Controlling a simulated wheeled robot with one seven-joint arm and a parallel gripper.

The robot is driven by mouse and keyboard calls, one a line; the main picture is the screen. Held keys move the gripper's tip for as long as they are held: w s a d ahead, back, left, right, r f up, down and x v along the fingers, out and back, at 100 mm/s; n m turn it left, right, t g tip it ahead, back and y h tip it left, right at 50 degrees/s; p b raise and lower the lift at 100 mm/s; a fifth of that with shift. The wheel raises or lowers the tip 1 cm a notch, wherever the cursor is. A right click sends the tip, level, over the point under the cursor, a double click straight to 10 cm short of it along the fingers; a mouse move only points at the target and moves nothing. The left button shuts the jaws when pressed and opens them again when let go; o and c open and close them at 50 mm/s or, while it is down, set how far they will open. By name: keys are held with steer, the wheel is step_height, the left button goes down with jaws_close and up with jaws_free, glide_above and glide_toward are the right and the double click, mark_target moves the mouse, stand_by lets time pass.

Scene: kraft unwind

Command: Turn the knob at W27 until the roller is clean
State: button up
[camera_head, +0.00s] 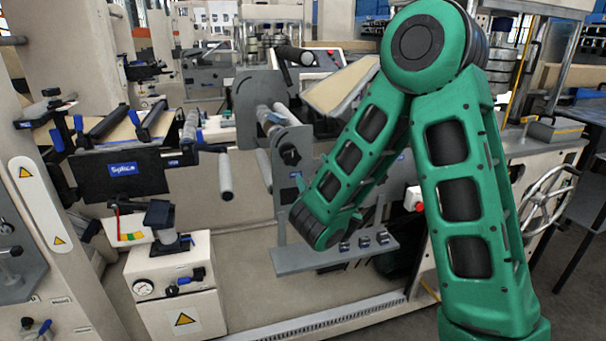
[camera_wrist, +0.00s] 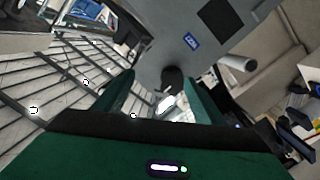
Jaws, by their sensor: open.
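A dark round knob (camera_head: 289,155) sits on the grey side plate (camera_head: 292,140) in the head view, above a small blue label that is too small to read there. In the wrist view a dark knob (camera_wrist: 173,77) shows at the edge of the grey plate (camera_wrist: 205,35), near a blue label. My gripper (camera_wrist: 158,97) is open, its two green fingers on either side of the line to this knob; I see no contact. In the head view my green arm reaches toward the plate, and its end is partly hidden. A pale roller (camera_head: 226,178) sticks out left of the plate; its cleanness cannot be told.
A grey shelf (camera_head: 330,258) with small dark fittings juts out below the plate. A black Splice table (camera_head: 125,172) and a white box with a gauge (camera_head: 175,285) stand at left. A spoked handwheel (camera_head: 548,200) is at right.

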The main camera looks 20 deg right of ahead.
mark_target(293, 159)
steer(key=shift+n+t+y, duration=0.3)
steer(key=shift+n+y, duration=0.4)
steer(key=shift+y, duration=0.2)
steer(key=shift+w+a, duration=0.6)
steer(key=shift+w, duration=1.1)
steer(key=shift+w+a, duration=0.6)
steer(key=shift+w, duration=1.15)
steer(key=shift+w+a, duration=0.6)
steer(key=shift+w, duration=1.1)
